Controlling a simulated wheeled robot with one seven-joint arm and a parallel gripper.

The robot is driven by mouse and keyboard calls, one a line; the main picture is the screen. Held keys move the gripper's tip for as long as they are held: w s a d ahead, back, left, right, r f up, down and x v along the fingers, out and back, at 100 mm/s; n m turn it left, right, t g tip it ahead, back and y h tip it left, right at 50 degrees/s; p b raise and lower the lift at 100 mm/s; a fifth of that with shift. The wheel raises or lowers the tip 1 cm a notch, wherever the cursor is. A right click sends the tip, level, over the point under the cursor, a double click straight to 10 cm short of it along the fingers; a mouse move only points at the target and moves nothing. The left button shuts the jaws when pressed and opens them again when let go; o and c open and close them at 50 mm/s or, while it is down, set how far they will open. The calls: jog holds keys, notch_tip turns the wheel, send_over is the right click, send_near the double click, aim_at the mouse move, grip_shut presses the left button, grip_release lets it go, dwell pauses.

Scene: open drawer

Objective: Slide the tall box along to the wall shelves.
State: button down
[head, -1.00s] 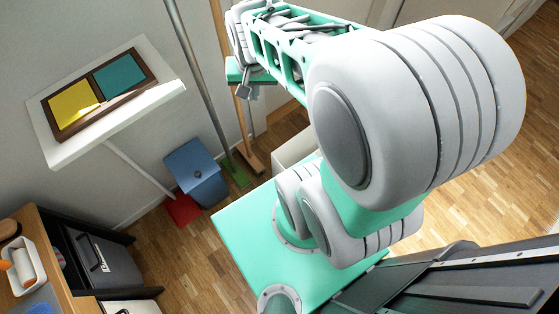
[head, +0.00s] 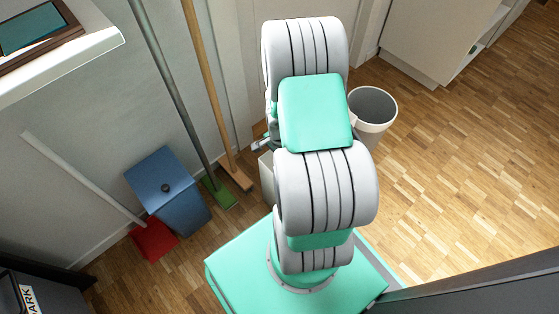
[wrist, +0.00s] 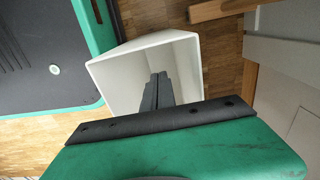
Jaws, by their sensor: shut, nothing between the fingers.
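The tall box is a white, open-topped box (wrist: 188,65). In the head view only a strip of it (head: 267,178) shows, behind my arm, on the floor close to the wall. In the wrist view its open top faces the camera. My gripper (wrist: 158,77) is shut and empty, its dark fingers pointing into the box's opening; I cannot tell how deep they reach or whether they touch a wall. In the head view my arm hides most of the gripper. A white unit with open shelves (head: 482,52) stands at the upper right.
A grey-white round bin (head: 374,122) stands right of my arm, on the side toward the shelf unit. A blue bin (head: 168,190), a red dustpan (head: 153,240), a green broom (head: 219,192) and a wooden-handled broom (head: 236,178) stand left. Floor at the right is clear.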

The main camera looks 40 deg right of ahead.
aim_at(272, 174)
jog(key=a+f, duration=0.1)
jog(key=a+b, duration=0.1)
jog(key=a+f+b, duration=0.1)
jog(key=a, duration=0.1)
jog(key=shift+s+f, duration=0.2)
jog(key=shift+f, duration=0.15)
